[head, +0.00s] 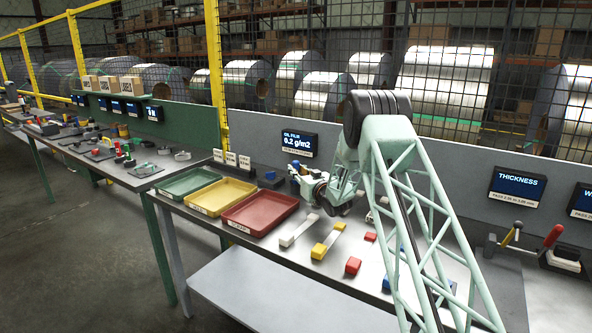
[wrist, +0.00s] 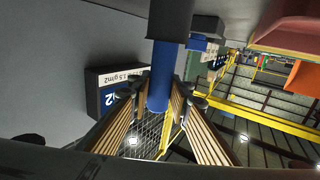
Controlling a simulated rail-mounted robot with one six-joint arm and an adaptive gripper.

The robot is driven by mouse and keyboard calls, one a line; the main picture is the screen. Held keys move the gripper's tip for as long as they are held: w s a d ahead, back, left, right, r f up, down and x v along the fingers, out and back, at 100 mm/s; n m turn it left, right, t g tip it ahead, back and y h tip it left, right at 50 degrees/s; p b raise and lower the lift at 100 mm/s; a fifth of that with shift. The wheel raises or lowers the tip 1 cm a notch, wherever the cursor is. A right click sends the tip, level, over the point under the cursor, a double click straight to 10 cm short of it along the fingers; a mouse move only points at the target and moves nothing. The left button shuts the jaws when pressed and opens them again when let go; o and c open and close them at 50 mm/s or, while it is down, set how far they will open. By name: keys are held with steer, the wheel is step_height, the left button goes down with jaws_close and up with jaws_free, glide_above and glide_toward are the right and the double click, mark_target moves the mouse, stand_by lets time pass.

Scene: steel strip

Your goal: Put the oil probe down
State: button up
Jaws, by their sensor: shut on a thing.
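The oil probe, a blue cylinder (wrist: 160,78) with a dark wider end, stands between the fingers of my gripper (wrist: 158,100) in the wrist view. My gripper is shut on it. In the head view my gripper (head: 300,180) is at the back of the bench, right of the red tray and below the oil film display (head: 300,143), which reads 0.2 g/m2. A small blue part of the probe (head: 295,166) shows there; the rest is hidden by the gripper. I cannot tell whether the probe touches anything beneath it.
Green (head: 187,184), yellow (head: 219,196) and red (head: 260,211) trays stand left of my gripper. A small dark block (head: 270,179) sits behind the red tray. A grey panel closes the back.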

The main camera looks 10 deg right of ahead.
steer(key=shift+f+b, duration=0.35)
steer(key=shift+f, duration=0.15)
stand_by(0.7)
steer(key=o, duration=1)
steer(key=shift+s, duration=0.2)
steer(key=shift+v, duration=5.8)
steer(key=shift+r, duration=0.15)
